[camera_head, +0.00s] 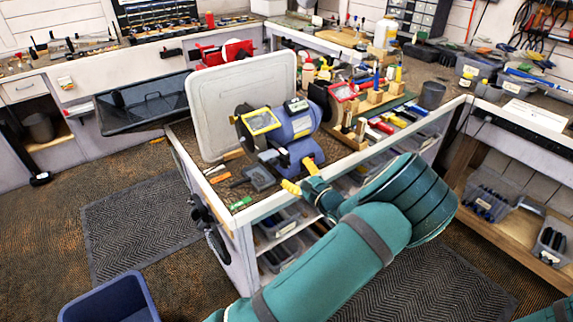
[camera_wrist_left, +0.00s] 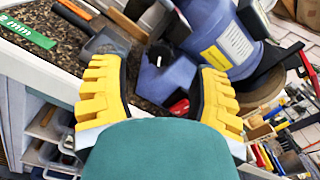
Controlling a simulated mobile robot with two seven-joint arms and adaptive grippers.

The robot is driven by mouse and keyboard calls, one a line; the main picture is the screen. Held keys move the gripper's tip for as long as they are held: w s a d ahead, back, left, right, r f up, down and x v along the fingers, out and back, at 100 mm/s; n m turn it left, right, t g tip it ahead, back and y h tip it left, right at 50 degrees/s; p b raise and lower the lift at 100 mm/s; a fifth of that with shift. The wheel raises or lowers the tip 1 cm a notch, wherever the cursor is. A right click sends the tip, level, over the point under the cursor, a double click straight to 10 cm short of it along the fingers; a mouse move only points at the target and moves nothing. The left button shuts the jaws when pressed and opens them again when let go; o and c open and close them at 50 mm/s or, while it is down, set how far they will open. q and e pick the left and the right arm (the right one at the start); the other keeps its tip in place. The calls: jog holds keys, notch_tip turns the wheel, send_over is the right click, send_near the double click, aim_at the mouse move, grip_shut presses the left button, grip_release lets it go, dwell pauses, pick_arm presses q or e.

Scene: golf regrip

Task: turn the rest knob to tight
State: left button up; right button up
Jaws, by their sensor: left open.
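A blue bench grinder (camera_head: 295,128) with a yellow-framed eye shield (camera_head: 260,121) stands on the bench. A dark grey tool rest (camera_head: 259,178) is at its front left. My left gripper (camera_head: 297,173) is open in front of the grinder's blue base. In the left wrist view the yellow fingers of the left gripper (camera_wrist_left: 161,68) stand apart, with the blue base (camera_wrist_left: 170,82) beyond and between them. A small dark knob-like part (camera_wrist_left: 158,57) shows there between the fingers, apart from both. I cannot tell whether it is the rest knob, or its setting. My right gripper is out of view.
A large pale board (camera_head: 215,105) stands upright behind the grinder. Small tools, including a green-labelled one (camera_wrist_left: 25,35), lie on the bench's left part. Wooden blocks and colored tools crowd the right side. A blue bin (camera_head: 110,298) is on the floor.

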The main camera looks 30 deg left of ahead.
aim_at(287, 165)
pick_arm(q)
jog(key=shift+x, duration=2.65)
jog(key=shift+c, duration=0.4)
grip_shut()
